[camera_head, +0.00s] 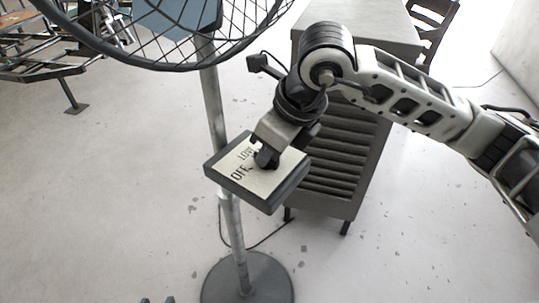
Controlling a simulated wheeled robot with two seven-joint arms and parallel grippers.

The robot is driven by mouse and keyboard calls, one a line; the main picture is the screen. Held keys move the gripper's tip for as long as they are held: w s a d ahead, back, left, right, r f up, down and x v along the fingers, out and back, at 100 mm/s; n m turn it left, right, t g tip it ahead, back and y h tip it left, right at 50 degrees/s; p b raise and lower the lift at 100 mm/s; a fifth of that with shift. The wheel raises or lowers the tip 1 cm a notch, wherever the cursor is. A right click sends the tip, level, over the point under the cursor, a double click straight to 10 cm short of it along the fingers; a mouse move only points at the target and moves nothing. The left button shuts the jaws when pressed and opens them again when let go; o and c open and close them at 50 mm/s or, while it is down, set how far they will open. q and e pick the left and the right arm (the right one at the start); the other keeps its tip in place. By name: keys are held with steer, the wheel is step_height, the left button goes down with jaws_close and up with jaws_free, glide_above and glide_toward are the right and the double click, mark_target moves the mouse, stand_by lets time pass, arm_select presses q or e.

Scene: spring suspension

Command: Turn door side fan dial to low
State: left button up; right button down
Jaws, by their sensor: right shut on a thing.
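The fan's control box (245,184) is a dark, tilted box on the metal pole of the stand fan. Its pale face carries the printed words OFF and LOW; other markings are hidden by my gripper. My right gripper (266,158) reaches down onto this face and is shut on the dial. The dial is mostly hidden between the fingers, so its pointing direction cannot be read. Two dark tips at the bottom edge appear to be my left gripper (157,300), with a gap between them and far below the box.
The fan's wire cage (185,68) hangs above the box, and its round base (247,278) stands on the floor. A grey slatted cabinet (340,160) stands close behind my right arm. A metal frame (45,70) is at the upper left. The left floor is mostly clear.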

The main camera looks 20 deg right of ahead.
arm_select(q)
steer(key=shift+f+b, duration=0.1)
steer(key=shift+b, duration=0.2)
arm_select(e)
steer(key=shift+m, duration=0.5)
steer(key=c, duration=1.4)
jaws_free()
steer(key=shift+c, duration=0.2)
steer(key=shift+r, duration=0.1)
steer(key=shift+s+d+r, duration=0.1)
steer(key=shift+s+r, duration=0.05)
steer(key=shift+r, duration=0.2)
arm_select(q)
steer(key=f+b, duration=0.1)
steer(key=b, duration=0.2)
steer(key=shift+d+t, duration=0.1)
steer(key=shift+t, duration=0.2)
arm_select(e)
steer(key=s+d, duration=0.7)
steer(key=s, duration=0.3)
steer(key=shift+r, duration=0.15)
